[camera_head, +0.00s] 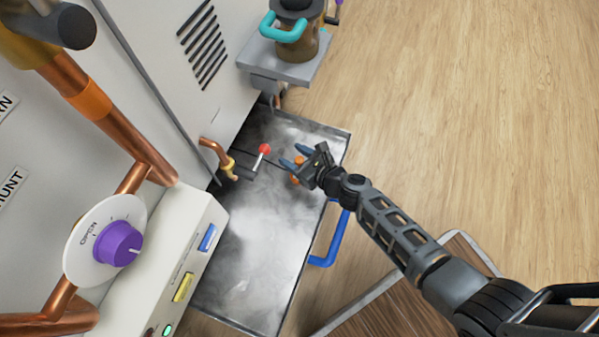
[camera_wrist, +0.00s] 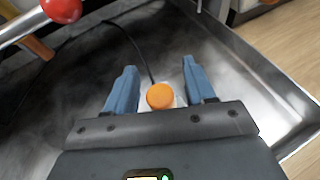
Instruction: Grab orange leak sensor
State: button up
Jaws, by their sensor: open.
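The orange leak sensor (camera_wrist: 160,97) has a round orange top on a pale base, with a dark cable running from it. It lies in the metal tray (camera_head: 250,255). My gripper (camera_wrist: 155,80) is open, with one blue finger on each side of the sensor in the wrist view. I cannot tell whether either finger touches it. In the head view my gripper (camera_head: 293,160) is over the tray, and a bit of the orange sensor (camera_head: 297,161) shows beside the fingers, partly hidden by them.
A red-knobbed lever (camera_head: 264,149) and a copper pipe tap (camera_head: 218,155) are close left of my gripper. The tray has a raised rim and a blue handle (camera_head: 327,250). A machine with a purple dial (camera_head: 117,243) stands at left.

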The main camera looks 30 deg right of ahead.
grip_shut()
dwell(0.5)
